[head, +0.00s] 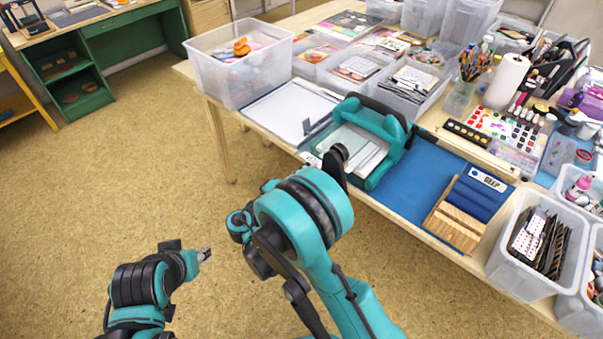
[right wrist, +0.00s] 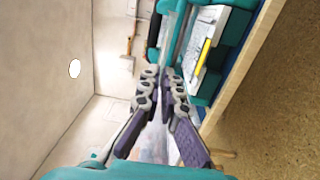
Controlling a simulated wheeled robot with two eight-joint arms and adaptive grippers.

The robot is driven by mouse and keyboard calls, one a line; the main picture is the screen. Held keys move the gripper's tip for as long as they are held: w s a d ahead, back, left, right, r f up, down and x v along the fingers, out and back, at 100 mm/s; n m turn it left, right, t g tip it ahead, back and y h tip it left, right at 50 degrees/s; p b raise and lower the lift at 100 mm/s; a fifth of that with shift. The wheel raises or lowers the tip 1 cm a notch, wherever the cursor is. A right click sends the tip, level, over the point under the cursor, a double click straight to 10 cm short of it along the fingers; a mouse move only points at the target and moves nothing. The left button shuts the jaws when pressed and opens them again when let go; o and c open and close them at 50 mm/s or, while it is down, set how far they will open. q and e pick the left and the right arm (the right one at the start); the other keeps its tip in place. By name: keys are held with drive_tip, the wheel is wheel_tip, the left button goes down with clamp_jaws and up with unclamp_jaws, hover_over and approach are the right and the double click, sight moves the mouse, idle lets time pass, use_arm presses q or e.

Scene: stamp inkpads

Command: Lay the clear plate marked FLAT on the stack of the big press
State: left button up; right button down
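The big press (head: 402,128) is teal and stands on the blue mat, with a pale stack (head: 365,160) in its bed. My right gripper (head: 338,158) is over the press's near left side. In the right wrist view its fingers (right wrist: 164,75) are nearly together on a thin, see-through edge, apparently the clear plate. A small white tag (head: 311,158) shows left of the gripper; its lettering is too small to read. The plate's outline is hard to separate from the stack, so contact is unclear. My left gripper (head: 204,254) is away from the table, low over the floor.
A wooden rack (head: 455,232) holds a plate tagged DEEP (head: 488,178) on the right of the blue mat (head: 405,190). A white sheet (head: 285,112) lies left of the press. Clear bins (head: 238,75) stand behind; another bin (head: 535,265) is at front right.

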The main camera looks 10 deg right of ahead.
sight(322, 157)
drive_tip(key=x, duration=0.6)
drive_tip(key=shift+d+f, duration=0.1)
drive_tip(key=shift+f, duration=0.9)
drive_tip(key=shift+w+f, duration=0.1)
drive_tip(key=shift+d+f, duration=0.1)
drive_tip(key=shift+f, duration=0.05)
drive_tip(key=shift+w+d+f, duration=0.35)
drive_tip(key=shift+d+f, duration=0.05)
drive_tip(key=shift+f, duration=0.2)
drive_tip(key=shift+w+d+f, duration=0.35)
drive_tip(key=shift+d+f, duration=0.1)
drive_tip(key=shift+f, duration=0.2)
